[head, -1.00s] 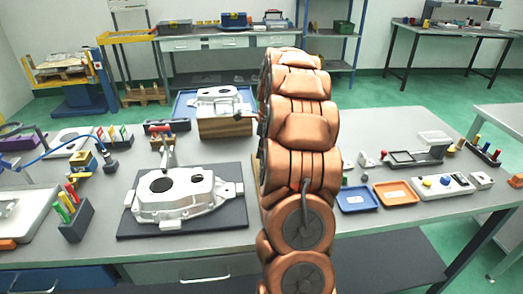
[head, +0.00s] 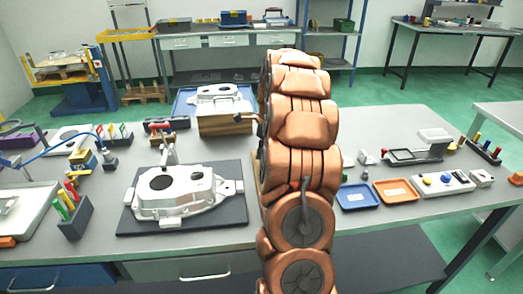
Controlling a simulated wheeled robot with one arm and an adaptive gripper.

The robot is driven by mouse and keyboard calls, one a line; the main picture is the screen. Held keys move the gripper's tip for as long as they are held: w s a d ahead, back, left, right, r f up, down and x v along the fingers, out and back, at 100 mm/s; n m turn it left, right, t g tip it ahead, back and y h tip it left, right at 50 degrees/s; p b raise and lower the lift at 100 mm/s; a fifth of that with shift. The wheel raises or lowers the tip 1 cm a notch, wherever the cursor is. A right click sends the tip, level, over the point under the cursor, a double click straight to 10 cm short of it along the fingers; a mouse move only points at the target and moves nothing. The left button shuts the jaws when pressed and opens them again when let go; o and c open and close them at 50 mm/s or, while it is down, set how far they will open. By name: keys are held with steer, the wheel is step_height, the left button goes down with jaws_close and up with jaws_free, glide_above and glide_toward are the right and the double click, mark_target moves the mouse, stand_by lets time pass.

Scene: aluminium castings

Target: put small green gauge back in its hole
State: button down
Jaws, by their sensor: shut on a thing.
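My copper-coloured arm rises through the middle of the head view and hides its own far end. I cannot make out my gripper or anything held in it. A dark block (head: 76,220) at the front left holds upright gauges with coloured handles, among them a green one (head: 61,210). A second rack (head: 116,139) further back on the left also has coloured handles, some green. I cannot tell which is the small green gauge, nor see an empty hole clearly.
A silver casting (head: 180,196) lies on a dark mat (head: 236,211) left of my arm. Behind it another casting (head: 215,95) sits on a wooden block (head: 222,125). Right of my arm are a blue tray (head: 357,197), an orange tray (head: 397,191) and a button box (head: 443,184).

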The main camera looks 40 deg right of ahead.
steer(key=shift+f+b, duration=0.35)
steer(key=shift+f, duration=0.95)
steer(key=c, duration=1)
jaws_free()
steer(key=shift+c, duration=0.2)
steer(key=shift+r, duration=0.1)
step_height(320, 180, up, 12)
steer(key=s+d, duration=0.1)
steer(key=shift+s, duration=0.25)
steer(key=shift+d, duration=0.1)
